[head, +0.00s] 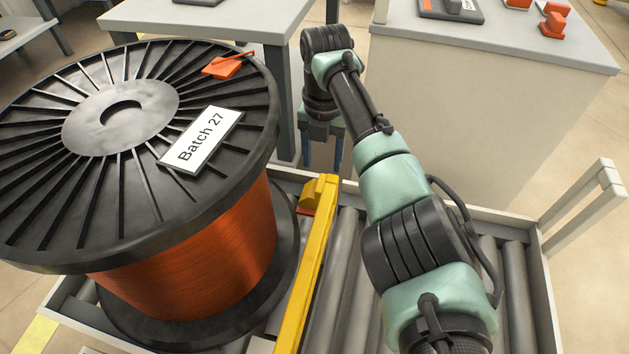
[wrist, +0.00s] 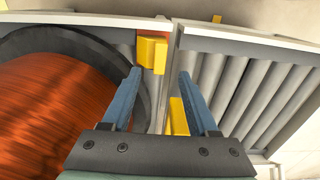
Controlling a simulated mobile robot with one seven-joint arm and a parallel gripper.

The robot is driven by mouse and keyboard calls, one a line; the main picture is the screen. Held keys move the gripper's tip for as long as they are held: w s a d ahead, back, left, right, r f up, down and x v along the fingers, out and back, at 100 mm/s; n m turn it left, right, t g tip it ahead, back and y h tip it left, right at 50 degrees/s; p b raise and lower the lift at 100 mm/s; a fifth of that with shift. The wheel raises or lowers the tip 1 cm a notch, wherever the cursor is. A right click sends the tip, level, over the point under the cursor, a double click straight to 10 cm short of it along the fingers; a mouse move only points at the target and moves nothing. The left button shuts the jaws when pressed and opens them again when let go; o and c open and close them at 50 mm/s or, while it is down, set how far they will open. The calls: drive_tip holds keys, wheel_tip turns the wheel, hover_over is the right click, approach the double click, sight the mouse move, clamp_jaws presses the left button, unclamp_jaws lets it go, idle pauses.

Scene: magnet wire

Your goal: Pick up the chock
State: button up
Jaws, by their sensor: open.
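A yellow block with an orange face, which looks like the chock (wrist: 152,52), sits beside the spool's lower flange in the wrist view. In the head view a yellow block (head: 312,193) shows beside the top of a long yellow bar (head: 308,270). My gripper (head: 323,165) points down beyond the bar, with its blue fingers apart. In the wrist view my gripper (wrist: 160,74) is open and empty, and the block appears ahead of the gap between the fingertips. Whether the fingers touch it cannot be told.
A large spool of copper wire (head: 195,255), labelled Batch 27 (head: 201,139), stands left of the bar. An orange piece (head: 229,65) lies on its top flange. Grey rollers (head: 343,270) lie right of the bar. Benches stand behind.

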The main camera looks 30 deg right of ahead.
sight(322, 182)
wheel_tip(322, 182, down, 7)
drive_tip(key=b, duration=0.4)
drive_tip(key=shift+f+b, duration=0.1)
drive_tip(key=shift+b, duration=0.2)
drive_tip(key=shift+c, duration=0.2)
clamp_jaws()
idle(1.0)
